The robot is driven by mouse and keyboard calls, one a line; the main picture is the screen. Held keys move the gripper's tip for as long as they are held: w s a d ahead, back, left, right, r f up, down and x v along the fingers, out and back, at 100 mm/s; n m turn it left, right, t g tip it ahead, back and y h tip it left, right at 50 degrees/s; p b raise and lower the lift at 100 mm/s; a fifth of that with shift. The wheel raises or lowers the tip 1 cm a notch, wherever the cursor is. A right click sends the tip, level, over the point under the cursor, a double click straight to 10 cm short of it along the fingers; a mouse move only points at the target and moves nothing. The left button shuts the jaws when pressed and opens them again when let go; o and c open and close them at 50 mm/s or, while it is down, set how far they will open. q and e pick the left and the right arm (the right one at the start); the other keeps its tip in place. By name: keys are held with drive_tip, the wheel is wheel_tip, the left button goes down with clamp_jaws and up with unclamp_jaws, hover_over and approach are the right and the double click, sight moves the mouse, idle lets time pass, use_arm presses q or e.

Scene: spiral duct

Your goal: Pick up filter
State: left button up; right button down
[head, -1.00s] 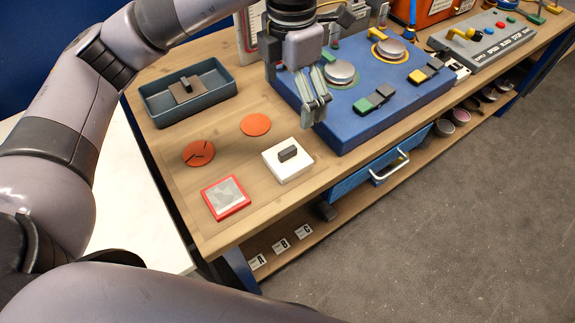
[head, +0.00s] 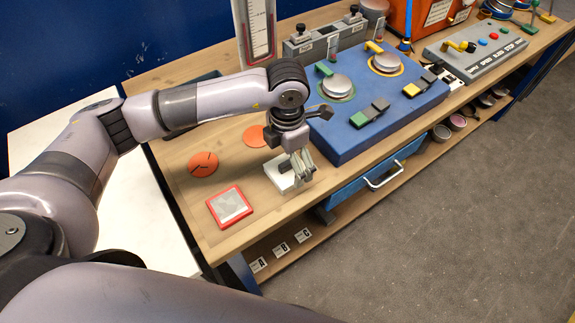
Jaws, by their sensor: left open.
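A white square block (head: 276,176) with a dark raised grip lies on the wooden bench near its front edge; it may be the filter, but I cannot tell by name. A flat grey panel in a red frame (head: 229,206) lies to its left and nearer. My left gripper (head: 302,178) points down, open, at the right side of the white block and partly covers it. Its dark grip is mostly hidden behind the fingers, and I cannot tell whether they touch. My right gripper is out of view.
Two orange discs (head: 203,163) lie left of the block. A blue control box (head: 365,125) with round silver caps stands close to the right. A blue-grey tray is mostly hidden behind my left arm. A blue drawer (head: 350,190) is below the bench top.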

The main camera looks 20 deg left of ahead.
use_arm(q)
drive_tip(key=shift+f, duration=0.9)
drive_tip(key=c, duration=1.3)
drive_tip(key=shift+r, duration=0.1)
